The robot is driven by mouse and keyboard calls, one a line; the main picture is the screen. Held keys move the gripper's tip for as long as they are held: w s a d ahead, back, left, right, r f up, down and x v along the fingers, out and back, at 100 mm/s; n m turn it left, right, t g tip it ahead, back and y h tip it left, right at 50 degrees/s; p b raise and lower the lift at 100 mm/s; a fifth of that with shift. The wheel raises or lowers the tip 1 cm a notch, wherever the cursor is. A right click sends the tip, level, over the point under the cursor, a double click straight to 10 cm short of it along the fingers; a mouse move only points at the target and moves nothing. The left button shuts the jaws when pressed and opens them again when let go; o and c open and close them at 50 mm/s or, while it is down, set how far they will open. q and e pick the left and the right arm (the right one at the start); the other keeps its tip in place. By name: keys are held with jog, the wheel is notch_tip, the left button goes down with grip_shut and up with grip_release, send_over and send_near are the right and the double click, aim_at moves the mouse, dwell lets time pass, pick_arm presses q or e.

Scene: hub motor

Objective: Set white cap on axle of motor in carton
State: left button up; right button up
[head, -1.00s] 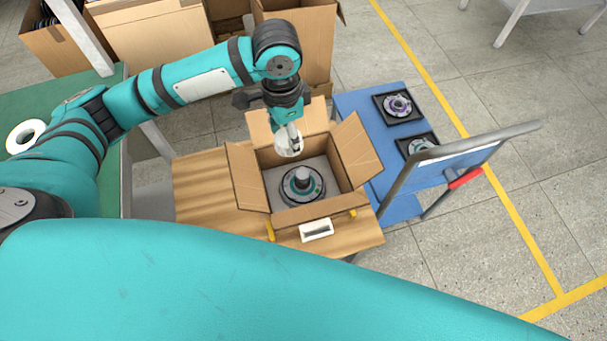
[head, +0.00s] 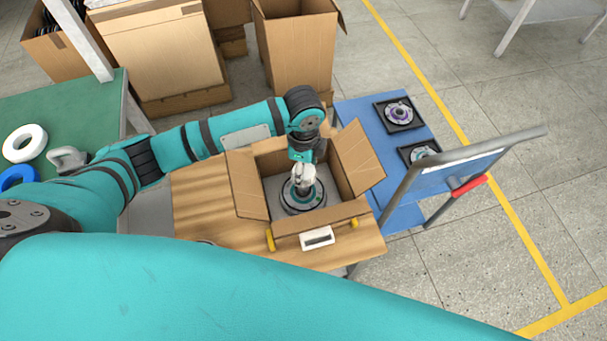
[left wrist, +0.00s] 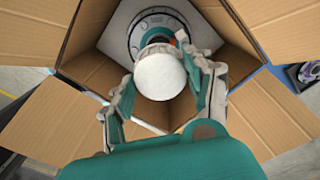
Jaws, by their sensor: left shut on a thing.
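The open carton (head: 321,220) stands on the wooden table, its flaps folded out. The hub motor (head: 304,201) lies in it on a light grey bed, a dark disc with a teal ring. The motor also shows in the left wrist view (left wrist: 146,22). My left gripper (head: 303,178) reaches down into the carton, over the motor's middle. It is shut on the white cap (left wrist: 160,76), a round white piece between its two fingers. The cap hides most of the motor's axle, so I cannot tell whether they touch. My right gripper is not in view.
A blue cart (head: 398,190) with motors in black trays (head: 399,113) stands right of the table (head: 205,205). A green table (head: 85,110) with a white ring (head: 25,143) is at left. Large cartons (head: 297,50) stand behind. Carton flaps surround my gripper closely.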

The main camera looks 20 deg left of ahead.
pick_arm(q)
jog(key=shift+f, duration=1.8)
jog(key=shift+f, duration=0.2)
jog(key=o, duration=0.8)
jog(key=shift+o, duration=0.2)
jog(key=shift+r, duration=0.15)
notch_tip(320, 180, up, 12)
jog(key=shift+r, duration=0.1)
